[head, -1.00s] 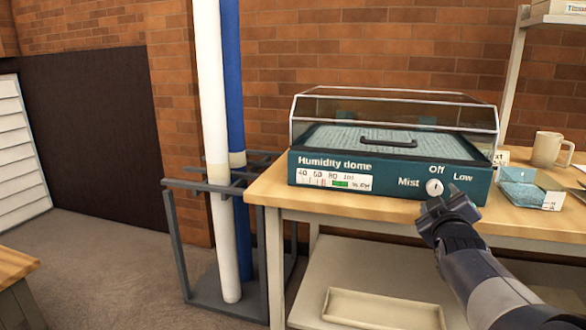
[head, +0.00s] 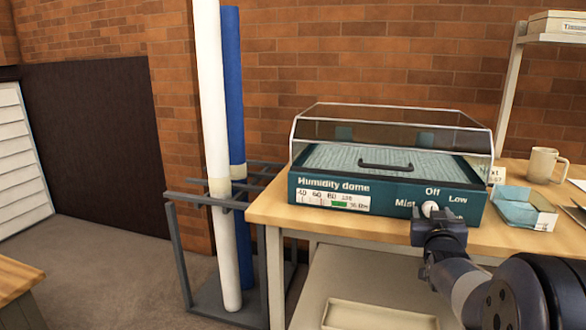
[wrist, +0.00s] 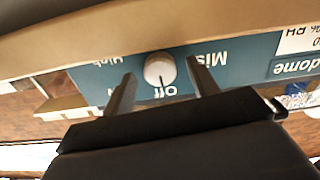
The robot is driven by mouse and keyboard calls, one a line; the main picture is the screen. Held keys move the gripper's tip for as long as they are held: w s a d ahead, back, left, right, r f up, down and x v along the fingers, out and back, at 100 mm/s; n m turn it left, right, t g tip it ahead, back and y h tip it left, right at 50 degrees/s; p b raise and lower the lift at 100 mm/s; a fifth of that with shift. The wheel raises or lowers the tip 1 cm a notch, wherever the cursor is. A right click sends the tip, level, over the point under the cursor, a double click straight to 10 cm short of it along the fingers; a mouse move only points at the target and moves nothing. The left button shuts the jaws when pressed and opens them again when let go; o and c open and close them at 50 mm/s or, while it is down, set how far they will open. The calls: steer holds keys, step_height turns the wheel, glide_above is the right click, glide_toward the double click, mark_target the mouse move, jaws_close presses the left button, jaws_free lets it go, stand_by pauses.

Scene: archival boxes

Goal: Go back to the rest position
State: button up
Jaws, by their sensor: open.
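The humidity dome (head: 300,193) stands on the wooden table, a teal box with a clear lid and a dark handle. Its lid is down. Its white knob (head: 430,207) is on the front face, between the Mist, Off and Low labels. My gripper (head: 438,225) is at the front face by the knob and hides its lower part. In the wrist view, which shows the panel upside down, my open gripper (wrist: 161,67) has one finger on each side of the knob (wrist: 158,68). The knob's mark appears to point toward Off. I cannot tell whether the fingers touch it.
A grey rack (head: 180,250) with a white tube (head: 215,120) and a blue tube (head: 233,90) stands left of the table (head: 265,210). A mug (head: 543,164) and a blue tray (head: 522,208) are right of the dome. A pale tray (head: 375,315) lies on the lower shelf.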

steer(key=m+p, duration=0.3)
steer(key=m, duration=0.1)
steer(key=shift+r+p, duration=0.2)
steer(key=shift+p, duration=0.1)
steer(key=v, duration=0.7)
steer(key=shift+f, duration=0.15)
